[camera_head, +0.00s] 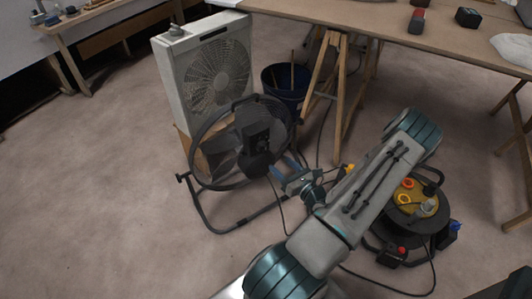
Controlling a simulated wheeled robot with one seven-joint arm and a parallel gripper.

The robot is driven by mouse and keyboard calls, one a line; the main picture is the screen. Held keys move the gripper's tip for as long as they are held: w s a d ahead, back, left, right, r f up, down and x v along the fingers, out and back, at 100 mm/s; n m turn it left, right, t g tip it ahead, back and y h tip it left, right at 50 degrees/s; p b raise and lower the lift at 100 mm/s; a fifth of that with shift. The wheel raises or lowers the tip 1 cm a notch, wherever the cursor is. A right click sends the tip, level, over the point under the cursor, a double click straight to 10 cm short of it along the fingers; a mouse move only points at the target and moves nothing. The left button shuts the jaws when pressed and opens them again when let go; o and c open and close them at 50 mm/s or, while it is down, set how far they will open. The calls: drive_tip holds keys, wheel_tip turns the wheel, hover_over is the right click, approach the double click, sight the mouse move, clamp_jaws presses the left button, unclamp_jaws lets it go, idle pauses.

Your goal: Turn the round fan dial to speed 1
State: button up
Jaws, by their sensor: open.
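A black round floor fan (195,195) on a tubular stand is left of centre, its dark motor housing (256,135) facing me. I cannot make out a dial or speed marks on that housing. A white box fan (186,88) stands behind it, with a small grey knob-like piece (176,31) on its top; its markings are too small to read. My gripper (283,170) is open and low, just right of the floor fan's motor housing. Its fingertips are small and dark here, and I cannot tell whether they touch the fan.
A dark bucket (285,90) stands behind the floor fan. A wooden trestle (345,110) holds up the workbench (360,18) at the back right. A cable reel (415,205) sits right of my arm, with cables on the floor. The carpet at left is clear.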

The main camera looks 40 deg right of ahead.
sight(266, 151)
drive_tip(key=w+b, duration=0.2)
drive_tip(key=w, duration=0.8)
drive_tip(key=shift+d, duration=0.15)
drive_tip(key=shift+c, duration=0.3)
drive_tip(key=c, duration=0.9)
